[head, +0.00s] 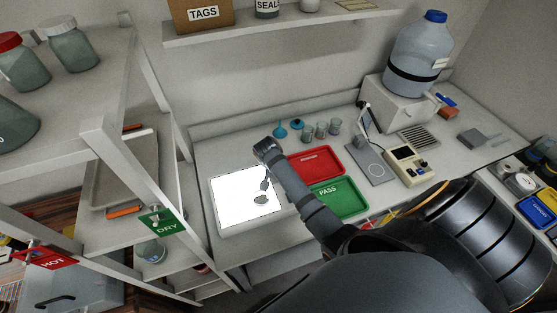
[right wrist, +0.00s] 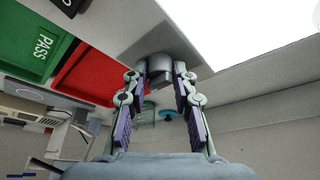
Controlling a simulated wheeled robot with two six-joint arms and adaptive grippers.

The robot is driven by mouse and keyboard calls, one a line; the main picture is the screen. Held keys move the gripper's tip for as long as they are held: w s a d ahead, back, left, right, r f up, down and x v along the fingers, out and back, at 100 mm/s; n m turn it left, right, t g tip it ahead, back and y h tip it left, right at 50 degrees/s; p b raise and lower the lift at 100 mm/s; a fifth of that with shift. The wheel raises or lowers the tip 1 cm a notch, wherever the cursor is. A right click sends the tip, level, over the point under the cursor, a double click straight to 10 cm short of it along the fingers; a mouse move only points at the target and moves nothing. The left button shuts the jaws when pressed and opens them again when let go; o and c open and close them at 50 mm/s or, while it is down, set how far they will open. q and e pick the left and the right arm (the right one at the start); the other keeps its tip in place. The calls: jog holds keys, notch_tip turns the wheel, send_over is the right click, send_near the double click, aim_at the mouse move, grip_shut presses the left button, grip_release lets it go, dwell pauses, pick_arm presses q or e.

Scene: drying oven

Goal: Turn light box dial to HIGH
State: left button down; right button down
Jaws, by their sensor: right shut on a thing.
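The light box (head: 228,196) lies on the bench with its panel glowing bright white; the panel also fills the upper right of the right wrist view (right wrist: 240,25). Its dial (right wrist: 160,66) is a grey round knob beside the panel. My right gripper (right wrist: 160,76) is shut on the dial, with one fingertip on each side of it. In the head view my right gripper (head: 265,182) is at the light box's right edge, and the arm hides the dial there. The HIGH mark cannot be read. My left gripper is not in view.
A red tray (head: 316,162) and a green PASS tray (head: 342,198) lie right of the light box, close to my arm. Blue funnels (head: 280,131) and several beakers (head: 320,131) stand behind. A shelf rack (head: 130,165) stands left.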

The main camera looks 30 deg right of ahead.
jog(key=shift+w+m, duration=0.1)
jog(key=shift+m, duration=0.3)
jog(key=c, duration=1.1)
grip_release()
jog(key=shift+o, duration=0.2)
jog(key=v, duration=1.2)
jog(key=shift+a, duration=0.1)
